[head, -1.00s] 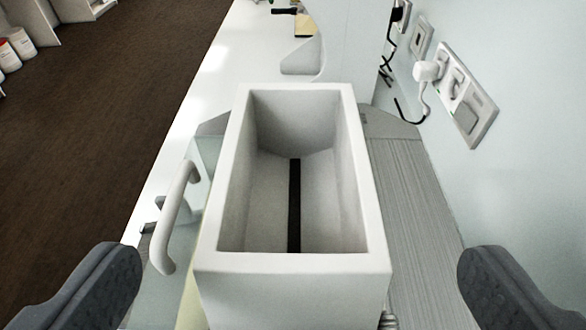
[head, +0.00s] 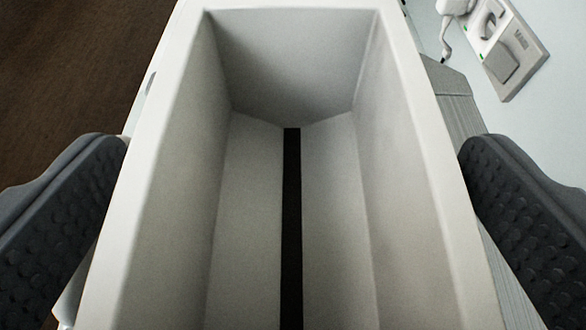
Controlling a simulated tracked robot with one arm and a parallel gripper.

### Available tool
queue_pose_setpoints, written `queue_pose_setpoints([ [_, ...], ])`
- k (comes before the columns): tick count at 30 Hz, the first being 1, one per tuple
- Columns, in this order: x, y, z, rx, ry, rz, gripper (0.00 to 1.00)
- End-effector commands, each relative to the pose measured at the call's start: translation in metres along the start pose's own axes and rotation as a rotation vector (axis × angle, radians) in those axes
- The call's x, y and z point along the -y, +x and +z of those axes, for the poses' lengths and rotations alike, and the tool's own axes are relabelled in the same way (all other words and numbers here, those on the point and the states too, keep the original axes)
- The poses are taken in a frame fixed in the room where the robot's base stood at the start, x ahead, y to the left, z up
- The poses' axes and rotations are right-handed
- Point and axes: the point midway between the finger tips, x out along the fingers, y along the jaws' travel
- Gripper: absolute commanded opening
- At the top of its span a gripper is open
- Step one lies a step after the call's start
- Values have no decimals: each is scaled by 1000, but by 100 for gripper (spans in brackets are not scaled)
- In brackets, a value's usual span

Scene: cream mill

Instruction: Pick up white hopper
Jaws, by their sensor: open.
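The white hopper (head: 165,165) fills the middle of the head view. It is an open rectangular box with sloping inner floors and a dark slot along its bottom. Its near end is cut off by the lower picture edge. My gripper (head: 292,215) is open, with one dark padded finger beside the hopper's left wall and the other beside its right wall. The left finger's pad looks very close to the wall; I cannot tell whether either finger touches it.
A wall socket panel (head: 512,50) with a white plug is on the pale wall at the upper right. A grey ribbed surface (head: 450,95) shows to the right of the hopper. Brown floor (head: 70,60) lies at the upper left.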

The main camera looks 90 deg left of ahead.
Motion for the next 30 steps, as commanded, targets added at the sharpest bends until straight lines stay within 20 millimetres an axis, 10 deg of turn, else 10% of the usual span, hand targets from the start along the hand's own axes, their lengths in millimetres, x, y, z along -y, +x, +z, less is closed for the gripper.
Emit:
queue_pose_setpoints([
  [7,0,0,0,0,0,0,46],
  [30,-1,-15,-32,0,-2,1,45],
])
